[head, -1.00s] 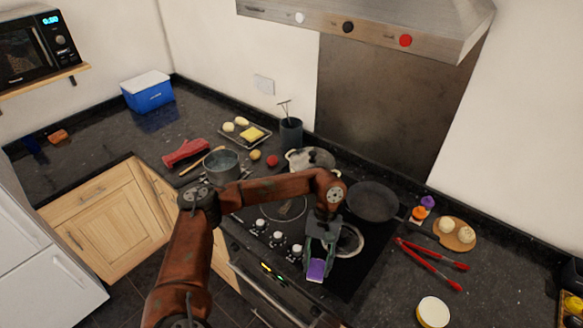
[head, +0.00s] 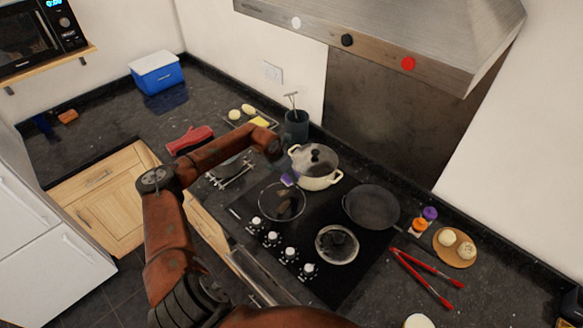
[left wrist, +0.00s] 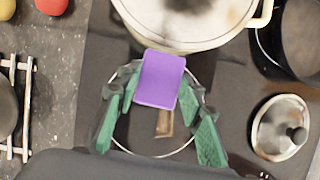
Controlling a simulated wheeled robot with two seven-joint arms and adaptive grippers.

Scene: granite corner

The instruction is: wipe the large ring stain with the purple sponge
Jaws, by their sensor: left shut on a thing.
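The purple sponge (left wrist: 162,80) is held between the green fingers of my left gripper (left wrist: 162,98). In the head view the sponge (head: 287,180) shows just left of the white pot, over the back left of the black hob. A thin pale ring (head: 283,202) lies on the hob below the sponge, with a brown patch or object (head: 287,204) inside it. I cannot tell whether this ring is the stain or a burner outline. In the wrist view the ring (left wrist: 155,155) is partly hidden by the gripper and sponge. My right gripper is not in view.
A white lidded pot (head: 318,180) stands close to the sponge. A glass lid (head: 338,244) lies on the hob, with a dark pan (head: 372,207) behind it. Red tongs (head: 422,276) lie on the right counter. A steel rack (head: 232,174) is at left.

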